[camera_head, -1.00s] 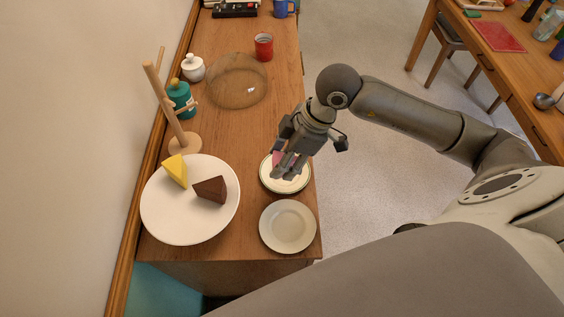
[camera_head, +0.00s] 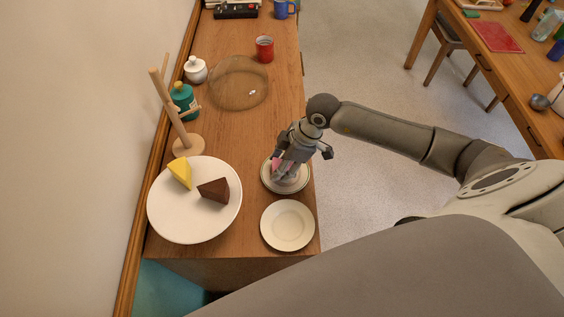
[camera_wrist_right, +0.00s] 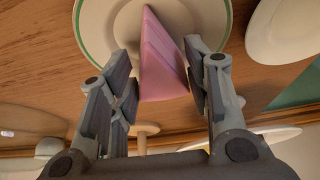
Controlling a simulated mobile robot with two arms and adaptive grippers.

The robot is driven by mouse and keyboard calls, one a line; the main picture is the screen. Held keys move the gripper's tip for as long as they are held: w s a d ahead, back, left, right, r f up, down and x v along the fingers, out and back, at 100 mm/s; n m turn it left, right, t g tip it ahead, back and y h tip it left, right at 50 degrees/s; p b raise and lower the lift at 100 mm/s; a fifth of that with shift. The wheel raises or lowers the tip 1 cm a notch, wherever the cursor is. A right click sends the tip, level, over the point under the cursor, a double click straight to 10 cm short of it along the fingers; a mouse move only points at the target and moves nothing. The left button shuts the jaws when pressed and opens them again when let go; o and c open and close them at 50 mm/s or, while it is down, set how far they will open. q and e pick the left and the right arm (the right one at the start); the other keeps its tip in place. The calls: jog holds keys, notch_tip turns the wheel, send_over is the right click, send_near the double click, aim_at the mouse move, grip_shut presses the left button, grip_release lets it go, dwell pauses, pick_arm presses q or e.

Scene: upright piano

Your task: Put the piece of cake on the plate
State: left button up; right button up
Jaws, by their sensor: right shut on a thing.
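My right gripper (camera_head: 284,174) is shut on a pink piece of cake (camera_head: 276,163) over the green-rimmed plate (camera_head: 304,187). In the right wrist view the pink cake (camera_wrist_right: 161,62) is between the two fingers, with the green-rimmed plate (camera_wrist_right: 98,28) behind it. I cannot tell whether the cake touches the plate. A yellow piece (camera_head: 180,172) and a brown piece (camera_head: 213,190) are on the large white plate (camera_head: 190,226) to the left. My left gripper is not in view.
An empty pale plate (camera_head: 287,224) lies near the front edge of the wooden cabinet. A wooden stand (camera_head: 188,146), teal bottle (camera_head: 184,101), white jar (camera_head: 195,70), clear dome (camera_head: 239,85) and red mug (camera_head: 264,49) stand farther back.

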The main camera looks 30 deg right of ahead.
jog(key=shift+f, duration=0.15)
jog(key=o, duration=0.7)
jog(key=shift+c, duration=0.2)
jog(key=shift+r, duration=0.25)
jog(key=shift+d+r, duration=0.2)
jog(key=shift+r, duration=0.1)
jog(key=b+v, duration=0.3)
jog(key=v, duration=0.8)
